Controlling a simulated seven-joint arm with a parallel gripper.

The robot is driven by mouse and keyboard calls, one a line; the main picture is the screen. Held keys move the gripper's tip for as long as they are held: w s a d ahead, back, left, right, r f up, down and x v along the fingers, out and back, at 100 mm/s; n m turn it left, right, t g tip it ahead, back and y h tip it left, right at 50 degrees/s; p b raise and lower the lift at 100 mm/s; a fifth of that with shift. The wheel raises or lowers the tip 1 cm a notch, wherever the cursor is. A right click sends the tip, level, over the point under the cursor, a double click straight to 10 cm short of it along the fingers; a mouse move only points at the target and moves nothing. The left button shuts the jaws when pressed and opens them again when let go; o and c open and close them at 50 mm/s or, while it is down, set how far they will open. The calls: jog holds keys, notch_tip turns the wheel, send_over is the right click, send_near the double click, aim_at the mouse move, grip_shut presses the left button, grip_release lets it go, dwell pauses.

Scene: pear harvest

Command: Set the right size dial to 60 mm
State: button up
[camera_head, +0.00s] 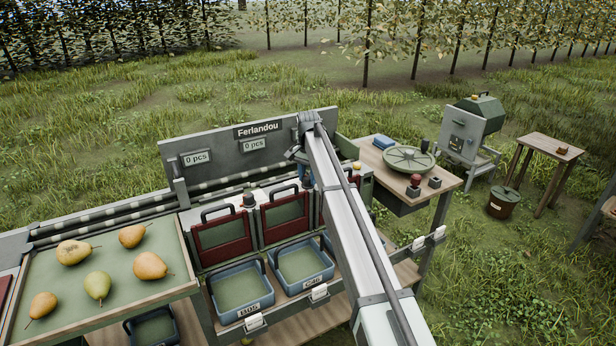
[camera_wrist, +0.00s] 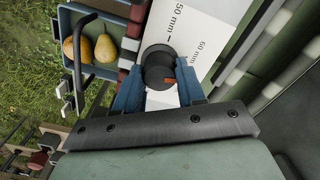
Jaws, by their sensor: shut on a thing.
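The right size dial (camera_wrist: 153,54) is a round black knob with an orange mark, on a white plate (camera_wrist: 202,28) in the wrist view. The plate reads "50 mm" with a tick, and "60 mm" further right. The orange mark is on the knob's lower right side; I cannot tell which value it indicates. My gripper (camera_wrist: 160,88) has its blue fingers shut on the knob, one on each side. In the head view my gripper (camera_head: 303,168) is over the sorting bench, and my arm hides the dial there.
Several pears (camera_head: 98,285) lie on the green tray (camera_head: 150,291) at left. Blue crates (camera_head: 218,318) stand below red gates (camera_head: 222,240). Another black knob (camera_head: 249,200) is on the bench. The wrist view shows a blue crate (camera_wrist: 67,22) holding pears beside a black handle (camera_wrist: 78,50).

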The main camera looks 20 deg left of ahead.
aim_at(308, 177)
jog(key=shift+n, duration=1.3)
jog(key=o, duration=1.1)
jog(key=shift+c, duration=0.2)
notch_tip(308, 177, up, 14)
jog(key=shift+f, duration=0.1)
